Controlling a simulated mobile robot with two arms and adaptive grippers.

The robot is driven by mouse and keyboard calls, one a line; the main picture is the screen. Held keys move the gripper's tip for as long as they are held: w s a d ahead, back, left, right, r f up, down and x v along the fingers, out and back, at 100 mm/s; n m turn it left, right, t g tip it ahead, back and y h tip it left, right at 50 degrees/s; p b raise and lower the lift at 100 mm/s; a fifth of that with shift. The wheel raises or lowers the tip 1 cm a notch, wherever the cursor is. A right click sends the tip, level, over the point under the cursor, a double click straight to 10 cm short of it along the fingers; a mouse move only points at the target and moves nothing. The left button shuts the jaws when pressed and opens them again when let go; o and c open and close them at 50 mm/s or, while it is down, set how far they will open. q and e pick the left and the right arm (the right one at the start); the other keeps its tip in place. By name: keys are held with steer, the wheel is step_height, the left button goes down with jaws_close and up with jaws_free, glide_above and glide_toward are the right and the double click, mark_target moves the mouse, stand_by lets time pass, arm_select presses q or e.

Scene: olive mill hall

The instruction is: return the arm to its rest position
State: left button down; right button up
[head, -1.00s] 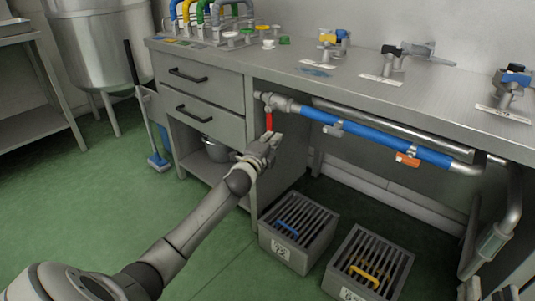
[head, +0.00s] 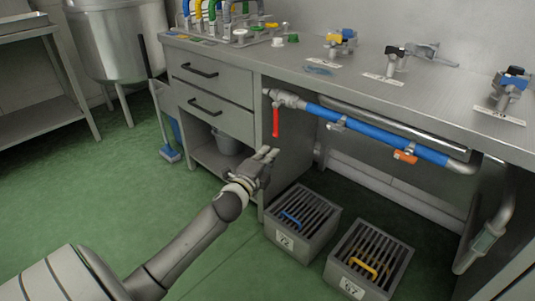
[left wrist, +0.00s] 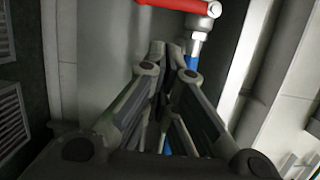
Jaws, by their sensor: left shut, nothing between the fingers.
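My left gripper (head: 266,155) is in front of the bench's open bay, below and a little left of the red valve handle (head: 276,122). It is apart from the handle. In the left wrist view the fingers of my left gripper (left wrist: 172,48) are together with nothing between them. The red handle (left wrist: 190,5) crosses the top of that view, beyond the fingertips. In the head view the handle hangs down at the left end of the blue pipe (head: 375,132). My right gripper is not in view.
Two grated boxes, one with a blue handle (head: 291,219) and one with a yellow handle (head: 363,267), stand on the floor right of my left arm. The drawer cabinet (head: 210,105) is close behind the gripper. Green floor (head: 110,205) is free at left.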

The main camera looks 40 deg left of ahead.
arm_select(q)
steer(key=shift+s, duration=0.35)
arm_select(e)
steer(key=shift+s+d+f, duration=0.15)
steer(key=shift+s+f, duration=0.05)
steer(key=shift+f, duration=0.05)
